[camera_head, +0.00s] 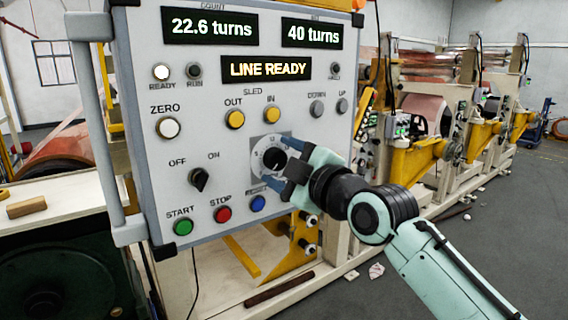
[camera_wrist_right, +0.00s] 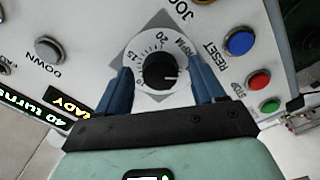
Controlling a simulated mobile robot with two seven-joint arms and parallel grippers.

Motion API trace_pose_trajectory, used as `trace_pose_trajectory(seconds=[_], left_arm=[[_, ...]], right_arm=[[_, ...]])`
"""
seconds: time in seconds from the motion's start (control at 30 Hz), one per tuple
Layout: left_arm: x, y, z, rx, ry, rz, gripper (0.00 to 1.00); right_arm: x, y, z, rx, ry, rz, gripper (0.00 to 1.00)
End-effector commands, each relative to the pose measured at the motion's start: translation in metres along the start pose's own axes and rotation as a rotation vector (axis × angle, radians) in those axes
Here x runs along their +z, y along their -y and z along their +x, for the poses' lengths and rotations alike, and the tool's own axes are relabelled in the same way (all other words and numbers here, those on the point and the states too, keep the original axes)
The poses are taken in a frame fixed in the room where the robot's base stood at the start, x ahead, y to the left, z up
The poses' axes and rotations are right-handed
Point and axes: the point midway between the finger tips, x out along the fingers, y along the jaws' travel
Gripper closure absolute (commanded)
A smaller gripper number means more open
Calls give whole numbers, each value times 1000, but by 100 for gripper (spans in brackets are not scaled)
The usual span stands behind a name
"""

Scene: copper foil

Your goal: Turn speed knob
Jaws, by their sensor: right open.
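The speed knob (camera_wrist_right: 160,72) is a black round knob on a white numbered dial (camera_wrist_right: 147,46), marked RPM, in the right wrist view. In the head view the dial (camera_head: 258,155) is on the lower right of the white control panel (camera_head: 150,70), with the knob partly behind my gripper. My right gripper (camera_head: 279,160) is at the dial; in the right wrist view its blue fingers (camera_wrist_right: 163,86) stand open on either side of the knob, with gaps visible between them and it. My left gripper is not in view.
Near the dial are the blue RESET button (camera_head: 257,204), red STOP button (camera_head: 223,214), green START button (camera_head: 183,226) and black ON/OFF switch (camera_head: 199,179). Yellow sled buttons (camera_head: 235,119) are above. Displays read 22.6 turns, 40 turns and LINE READY. Machinery (camera_head: 420,150) stands behind on the right.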

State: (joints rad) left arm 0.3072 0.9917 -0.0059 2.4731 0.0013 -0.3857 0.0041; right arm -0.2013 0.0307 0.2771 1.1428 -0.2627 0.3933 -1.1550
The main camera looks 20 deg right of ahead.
Motion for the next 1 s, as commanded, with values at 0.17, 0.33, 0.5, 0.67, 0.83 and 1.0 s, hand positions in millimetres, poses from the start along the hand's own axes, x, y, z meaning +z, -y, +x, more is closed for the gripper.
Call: trace_pose_trajectory(seconds=[0.17, 0.33, 0.5, 0.67, 0.83, 1.0], left_arm=[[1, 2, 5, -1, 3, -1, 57], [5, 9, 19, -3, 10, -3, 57], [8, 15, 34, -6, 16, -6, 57], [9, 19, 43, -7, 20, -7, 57], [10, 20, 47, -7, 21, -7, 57], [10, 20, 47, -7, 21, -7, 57]], right_arm=[[1, 0, -8, 2, 0, 0, 31], [2, 1, -39, 4, 1, -1, 31], [2, 2, -79, 3, 1, -1, 31], [1, 2, -109, 1, 0, 0, 31], [0, 0, -129, 1, 0, 0, 31], [0, 0, -134, 0, 0, 0, 31]])
